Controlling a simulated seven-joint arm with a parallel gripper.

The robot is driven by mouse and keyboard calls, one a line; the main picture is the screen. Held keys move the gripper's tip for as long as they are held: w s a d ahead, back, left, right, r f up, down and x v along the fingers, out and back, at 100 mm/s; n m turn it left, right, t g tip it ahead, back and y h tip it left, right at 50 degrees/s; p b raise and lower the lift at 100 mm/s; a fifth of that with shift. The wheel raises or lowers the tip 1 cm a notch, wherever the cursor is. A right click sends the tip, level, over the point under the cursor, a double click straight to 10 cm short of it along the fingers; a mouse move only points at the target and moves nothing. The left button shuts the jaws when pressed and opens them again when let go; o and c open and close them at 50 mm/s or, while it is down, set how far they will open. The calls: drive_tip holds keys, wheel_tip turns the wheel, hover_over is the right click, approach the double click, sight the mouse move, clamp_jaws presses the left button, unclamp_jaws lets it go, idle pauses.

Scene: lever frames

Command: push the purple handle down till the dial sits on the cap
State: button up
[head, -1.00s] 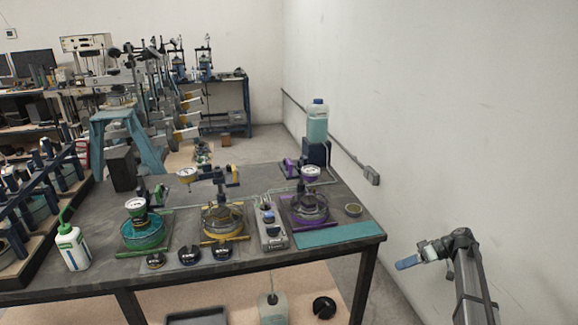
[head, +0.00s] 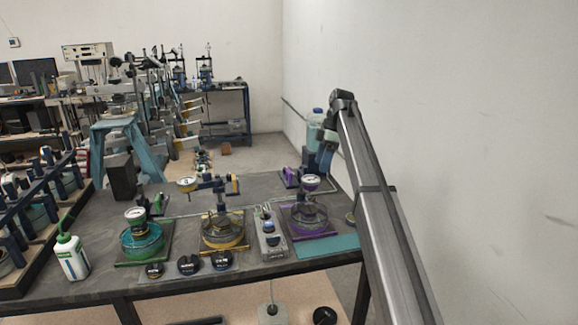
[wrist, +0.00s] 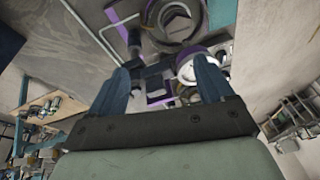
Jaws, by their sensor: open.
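The purple fixture stands at the right of the bench. Its purple handle (head: 291,178) is at the back left of its dial (head: 311,183), which has a white face and purple rim. The dial is above a clear round dish (head: 309,214); a dark part between them may be the cap, and I cannot tell whether they touch. My gripper (head: 325,158) is above and behind the dial, pointing down. In the wrist view my gripper (wrist: 162,72) is open and empty, with the dial (wrist: 192,66) beside the right finger and purple-edged dark parts between the fingers.
A yellow fixture (head: 222,228) and a green fixture (head: 142,240) stand to the left. A grey control box (head: 270,237) is beside the purple fixture. A teal mat (head: 328,246) lies in front.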

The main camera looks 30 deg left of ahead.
sight(289, 170)
drive_tip(key=s+a+r+n+t+h, duration=0.25)
drive_tip(key=s+a+r, duration=0.25)
drive_tip(key=a+r, duration=0.6)
drive_tip(key=shift+y, duration=0.35)
drive_tip(key=f, duration=0.8)
drive_tip(key=d+f, duration=0.1)
drive_tip(key=f, duration=0.4)
drive_tip(key=shift+s+d+f, duration=0.1)
drive_tip(key=shift+s, duration=0.1)
drive_tip(key=shift+c, duration=0.2)
clamp_jaws()
drive_tip(key=shift+f, duration=2.45)
drive_tip(key=shift+o, duration=0.2)
unclamp_jaws()
drive_tip(key=shift+r, duration=0.1)
